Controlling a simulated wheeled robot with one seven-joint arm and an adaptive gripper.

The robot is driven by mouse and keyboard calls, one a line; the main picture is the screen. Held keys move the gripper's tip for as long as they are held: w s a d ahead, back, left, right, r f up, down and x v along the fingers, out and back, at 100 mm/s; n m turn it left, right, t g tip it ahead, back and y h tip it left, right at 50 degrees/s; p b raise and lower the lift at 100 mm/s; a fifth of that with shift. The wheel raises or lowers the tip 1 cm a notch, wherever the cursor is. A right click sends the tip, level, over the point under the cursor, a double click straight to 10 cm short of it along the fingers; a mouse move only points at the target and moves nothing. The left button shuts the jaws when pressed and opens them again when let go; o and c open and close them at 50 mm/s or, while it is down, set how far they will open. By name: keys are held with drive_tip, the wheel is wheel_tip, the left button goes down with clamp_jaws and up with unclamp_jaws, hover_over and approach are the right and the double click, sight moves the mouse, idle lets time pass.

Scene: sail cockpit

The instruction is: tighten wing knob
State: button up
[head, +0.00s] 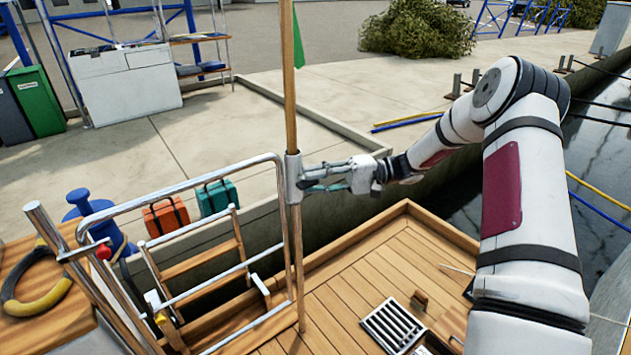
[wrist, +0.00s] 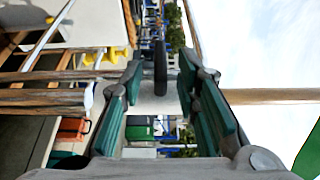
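A silver clamp sleeve (head: 293,178) sits around an upright wooden pole (head: 290,85). In the wrist view, which is turned sideways, the sleeve (wrist: 152,103) lies straight ahead and the pole (wrist: 270,96) runs across. A dark, narrow upright piece (wrist: 160,62), which looks like the wing knob, stands in front of the sleeve between my fingers. My gripper (head: 307,180) reaches the sleeve from the right. In the wrist view my gripper (wrist: 161,75) is open, its green-padded fingers either side of the knob with visible gaps. The knob is hidden in the head view.
A tubular metal rail (head: 180,185) and a boarding ladder (head: 205,262) stand left of the pole. A small red knob (head: 103,252) is on the rail. Wooden decking (head: 350,285) lies below. Orange (head: 166,217) and teal (head: 217,197) cases stand on the quay.

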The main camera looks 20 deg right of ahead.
drive_tip(key=d, duration=1.1)
drive_tip(key=shift+s+d+f, duration=0.15)
drive_tip(key=shift+s+d, duration=0.25)
drive_tip(key=shift+s, duration=0.05)
drive_tip(key=s+a+r+n+g+h, duration=0.1)
drive_tip(key=s+a+r+g+h, duration=0.2)
drive_tip(key=s+a+r+h, duration=0.4)
drive_tip(key=s+a+r+g+h, duration=0.2)
drive_tip(key=s+a+r+h, duration=0.25)
drive_tip(key=s+a, duration=0.55)
drive_tip(key=s+d+t+h, duration=0.1)
drive_tip(key=s+t+h, duration=0.15)
drive_tip(key=s, duration=0.95)
drive_tip(key=s+d+t+h, duration=0.15)
drive_tip(key=s+h, duration=0.25)
drive_tip(key=s, duration=0.8)
wheel_tip(320, 180, up, 30)
drive_tip(key=d+t+p, duration=0.1)
drive_tip(key=t+p, duration=0.3)
drive_tip(key=p, duration=2.5)
drive_tip(key=shift+r+p, duration=0.25)
drive_tip(key=shift+p, duration=0.15)
